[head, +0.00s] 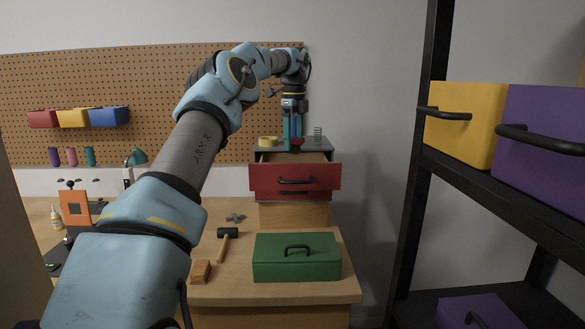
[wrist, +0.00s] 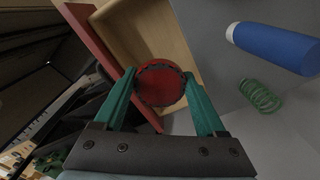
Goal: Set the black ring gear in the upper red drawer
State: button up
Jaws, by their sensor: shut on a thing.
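My gripper (head: 296,143) is over the open upper red drawer (head: 295,178), pointing down. In the wrist view its two green fingers (wrist: 160,82) are closed on the sides of a round red piece (wrist: 160,84) with a dark ring around its face. No plainly all-black ring gear shows, and I cannot tell if this piece is it. In the wrist view the drawer's pale wooden inside (wrist: 132,35) and red front (wrist: 100,40) lie beyond the piece. The drawer looks empty where visible. The piece appears above the drawer; its exact height is unclear.
A green box (head: 297,264), a mallet (head: 225,242) and a brush (head: 200,271) are on the bench. A black shelf (head: 408,180) stands right.

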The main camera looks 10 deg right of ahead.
aim_at(294, 138)
jog(key=shift+f+p, duration=0.75)
jog(key=shift+f, duration=3.05)
jog(key=shift+f, duration=0.1)
jog(key=o, duration=1.2)
jog(key=shift+o, duration=0.2)
notch_tip(294, 138, up, 12)
jog(key=shift+r, duration=0.1)
jog(key=shift+s, duration=0.1)
